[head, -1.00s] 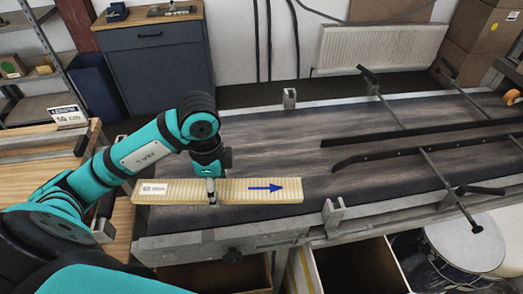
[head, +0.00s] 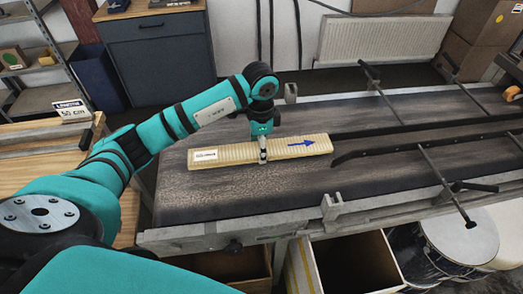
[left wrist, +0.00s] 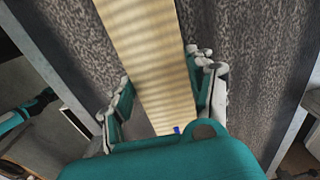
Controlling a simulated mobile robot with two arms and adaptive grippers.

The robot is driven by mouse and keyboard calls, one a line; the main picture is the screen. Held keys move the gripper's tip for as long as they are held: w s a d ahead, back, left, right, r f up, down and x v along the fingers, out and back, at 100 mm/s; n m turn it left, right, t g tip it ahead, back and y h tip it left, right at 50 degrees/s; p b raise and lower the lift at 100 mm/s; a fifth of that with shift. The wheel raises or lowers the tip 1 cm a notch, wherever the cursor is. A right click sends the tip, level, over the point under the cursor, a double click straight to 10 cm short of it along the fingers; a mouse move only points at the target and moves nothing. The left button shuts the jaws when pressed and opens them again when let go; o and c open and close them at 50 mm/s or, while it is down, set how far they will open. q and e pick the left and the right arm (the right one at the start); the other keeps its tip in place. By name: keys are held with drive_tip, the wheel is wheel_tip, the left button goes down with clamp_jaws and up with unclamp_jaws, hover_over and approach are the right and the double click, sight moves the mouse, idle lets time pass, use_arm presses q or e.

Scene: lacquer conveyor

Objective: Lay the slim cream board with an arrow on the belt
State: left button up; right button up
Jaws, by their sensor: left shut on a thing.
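The slim cream board (head: 230,157) is over the near-left part of the dark belt (head: 200,203), lying lengthwise along it. A blue arrow (head: 310,143) on its top points right, and a white label (head: 205,155) is at its left end. My left gripper (head: 263,152) is shut on the board near its middle, from above. In the left wrist view the fingers (left wrist: 160,75) stand on either side of the board (left wrist: 150,45), with belt surface (left wrist: 232,50) on both sides. I cannot tell whether the board's underside touches the belt. My right gripper is not in view.
Black guide rails (head: 430,130) on cross rods start just right of the board. A metal bracket (head: 332,207) stands on the near conveyor edge and another (head: 291,92) on the far edge. A wooden table (head: 35,160) with a length sign (head: 70,110) is at left.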

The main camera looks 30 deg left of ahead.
use_arm(q)
drive_tip(key=shift+w, duration=0.2)
wheel_tip(320, 180, down, 3)
drive_tip(key=shift+s+f+p, duration=0.1)
drive_tip(key=shift+p, duration=0.65)
drive_tip(key=shift+f, duration=0.15)
drive_tip(key=o, duration=1.5)
drive_tip(key=shift+f, duration=0.15)
drive_tip(key=shift+c, duration=0.2)
